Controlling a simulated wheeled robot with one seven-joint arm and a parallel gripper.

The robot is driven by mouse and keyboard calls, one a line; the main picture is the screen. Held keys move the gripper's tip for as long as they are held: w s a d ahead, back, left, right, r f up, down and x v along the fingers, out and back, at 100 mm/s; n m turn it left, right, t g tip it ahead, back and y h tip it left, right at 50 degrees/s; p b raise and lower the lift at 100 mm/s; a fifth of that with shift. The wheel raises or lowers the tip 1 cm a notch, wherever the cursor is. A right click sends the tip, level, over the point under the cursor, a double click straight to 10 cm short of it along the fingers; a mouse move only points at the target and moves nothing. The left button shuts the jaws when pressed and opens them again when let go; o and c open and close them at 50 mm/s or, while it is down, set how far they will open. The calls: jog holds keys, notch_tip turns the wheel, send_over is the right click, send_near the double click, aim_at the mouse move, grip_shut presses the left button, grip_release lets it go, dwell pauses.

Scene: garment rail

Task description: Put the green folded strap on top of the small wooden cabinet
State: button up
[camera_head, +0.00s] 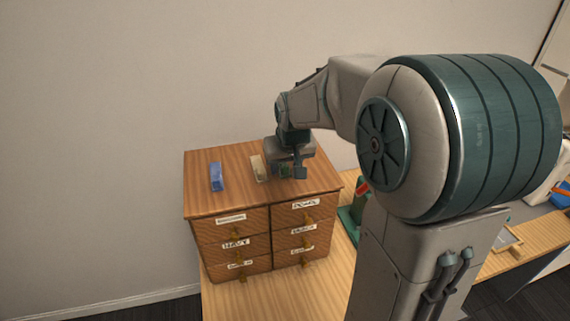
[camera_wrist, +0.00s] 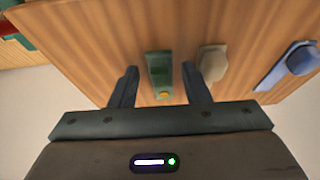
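The small wooden cabinet (camera_head: 238,190) stands on the table, with two columns of labelled drawers facing front. The green folded strap (camera_wrist: 160,70) is at the cabinet top (camera_wrist: 100,40) in the wrist view, between my two fingers with a gap on each side. In the head view the strap (camera_head: 284,170) is mostly hidden by my gripper (camera_head: 287,172), which is low over the right part of the cabinet top. My gripper (camera_wrist: 160,88) is open, its fingers pointing toward the top. I cannot tell for sure whether the strap's full underside rests on the wood.
A beige folded strap (camera_head: 258,168) and a blue one (camera_head: 216,177) lie on the cabinet top to the left of my gripper. A green and red object (camera_head: 350,215) stands on the table right of the cabinet. The table (camera_head: 300,295) is clear in front.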

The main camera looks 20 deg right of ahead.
jog(key=shift+s+r, duration=0.1)
jog(key=shift+r, duration=0.4)
jog(key=v, duration=1)
jog(key=s+f, duration=0.4)
jog(key=s, duration=0.5)
jog(key=s+a+f+g, duration=0.1)
jog(key=s+f, duration=0.4)
jog(key=s, duration=0.4)
jog(key=shift+s+a+b, duration=0.2)
jog(key=shift+s+b, duration=0.05)
jog(key=shift+b, duration=0.15)
